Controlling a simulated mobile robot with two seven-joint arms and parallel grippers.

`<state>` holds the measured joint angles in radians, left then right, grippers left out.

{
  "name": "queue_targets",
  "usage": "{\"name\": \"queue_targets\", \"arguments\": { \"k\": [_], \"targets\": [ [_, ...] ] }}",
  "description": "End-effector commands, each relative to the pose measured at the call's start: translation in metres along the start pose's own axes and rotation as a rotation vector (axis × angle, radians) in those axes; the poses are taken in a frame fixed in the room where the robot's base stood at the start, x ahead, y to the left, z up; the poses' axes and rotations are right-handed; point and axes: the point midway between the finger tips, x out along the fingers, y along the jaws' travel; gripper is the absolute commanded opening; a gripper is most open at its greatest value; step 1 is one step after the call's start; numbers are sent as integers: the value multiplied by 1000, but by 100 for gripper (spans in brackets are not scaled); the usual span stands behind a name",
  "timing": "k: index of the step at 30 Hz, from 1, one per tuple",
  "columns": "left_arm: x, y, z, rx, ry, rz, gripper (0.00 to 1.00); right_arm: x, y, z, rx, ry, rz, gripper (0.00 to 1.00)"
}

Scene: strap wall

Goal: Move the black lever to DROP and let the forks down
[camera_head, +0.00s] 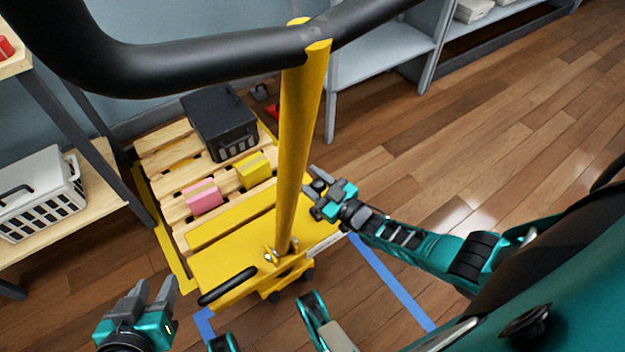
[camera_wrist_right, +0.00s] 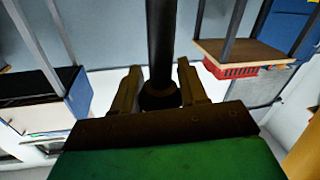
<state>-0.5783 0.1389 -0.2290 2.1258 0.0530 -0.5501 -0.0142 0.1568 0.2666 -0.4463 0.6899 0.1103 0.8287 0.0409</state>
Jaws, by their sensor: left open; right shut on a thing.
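The yellow pallet truck (camera_head: 225,265) stands in the middle of the head view, with its yellow mast (camera_head: 300,140) rising to a black handlebar (camera_head: 190,65). Its forks are hidden under a wooden pallet (camera_head: 160,157). My right gripper (camera_head: 318,187) is just right of the mast and shut on a dark knobbed rod, which I take for the black lever (camera_wrist_right: 160,45). In the wrist view the knob sits between the fingers. No DROP label is readable. My left gripper (camera_head: 156,288) is open and empty at the lower left, apart from the truck.
The pallet carries a black crate (camera_head: 222,115), a pink block (camera_head: 203,196) and a yellow block (camera_head: 254,170). A shelf with a white basket (camera_head: 42,195) stands at left; grey shelving (camera_head: 385,55) stands behind. Blue tape (camera_head: 392,285) marks the floor. Open wooden floor lies at right.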

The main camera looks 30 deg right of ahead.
Motion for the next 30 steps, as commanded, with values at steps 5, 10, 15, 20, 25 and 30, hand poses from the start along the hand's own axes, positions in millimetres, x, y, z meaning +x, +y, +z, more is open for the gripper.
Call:
{"name": "queue_targets", "arguments": {
  "k": [5, 10, 15, 20, 25, 30],
  "targets": [
    [0, -2, 0, 2, -1, -3, 43, 0, 0, 0, -1, -1, 0, 6],
    [0, -2, 0, 3, -1, -3, 43, -1, 0, 0, -1, -1, 0, 0],
    [0, -2, 0, 3, -1, -3, 43, 0, -1, 0, -7, -3, 0, 0],
    [-1, -2, -1, 3, 0, -3, 43, 0, -7, 0, -50, -12, -3, 0],
    [-2, -2, -3, 4, 3, -4, 43, 3, -20, -2, -142, -31, -6, 0],
    [-2, -2, -1, 4, -1, -5, 43, 6, -36, 0, -257, -53, -10, 0]
  ]
}}
